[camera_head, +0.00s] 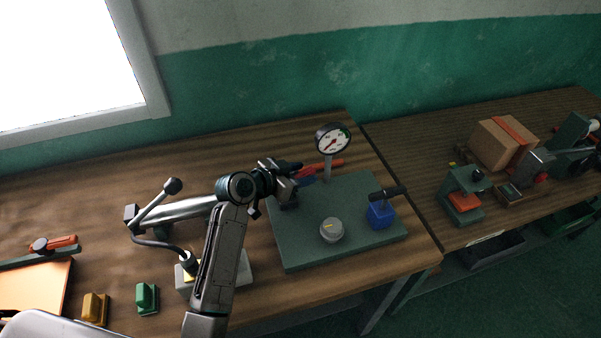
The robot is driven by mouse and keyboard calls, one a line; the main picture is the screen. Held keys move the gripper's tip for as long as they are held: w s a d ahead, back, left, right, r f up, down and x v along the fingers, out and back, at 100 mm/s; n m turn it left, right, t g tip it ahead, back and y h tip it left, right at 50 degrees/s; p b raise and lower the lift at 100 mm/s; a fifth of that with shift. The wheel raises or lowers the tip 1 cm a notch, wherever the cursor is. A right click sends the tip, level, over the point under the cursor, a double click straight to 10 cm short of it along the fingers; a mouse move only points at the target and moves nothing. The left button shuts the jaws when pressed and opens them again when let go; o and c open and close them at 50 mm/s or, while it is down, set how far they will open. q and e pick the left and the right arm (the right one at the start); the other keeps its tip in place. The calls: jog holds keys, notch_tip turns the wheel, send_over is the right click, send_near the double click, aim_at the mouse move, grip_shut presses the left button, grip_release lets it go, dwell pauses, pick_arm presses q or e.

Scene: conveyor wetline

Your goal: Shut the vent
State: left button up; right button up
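A grey-green panel (295,250) lies on the wooden bench. It carries a round pressure gauge (333,139) on a post, a grey dial knob (332,230), a blue valve (381,213) with a black bar handle, and a red lever (326,166) at the back. None bears a readable label, so I cannot tell which is the vent. My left gripper (291,178) is over the panel's back left part, close beside the red lever's left end. It hides what lies beneath it. Whether its fingers are open or touching the lever is too small to tell. My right gripper is out of view.
A metal lever press (160,211) stands left of the panel, partly behind my arm. A green block (147,298), a yellow block (94,309) and an orange plate (36,287) lie farther left. A second bench on the right holds a cardboard box (497,146) and a small green press (461,194).

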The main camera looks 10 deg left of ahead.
aim_at(301, 175)
pick_arm(q)
jog(key=shift+r, duration=0.2)
notch_tip(301, 175, up, 4)
jog(key=p, duration=0.3)
jog(key=shift+f, duration=0.25)
jog(key=s+d+r+p, duration=0.1)
jog(key=s+p, duration=0.3)
jog(key=s, duration=1.1)
jog(key=shift+s+d, duration=0.4)
jog(key=shift+d, duration=0.5)
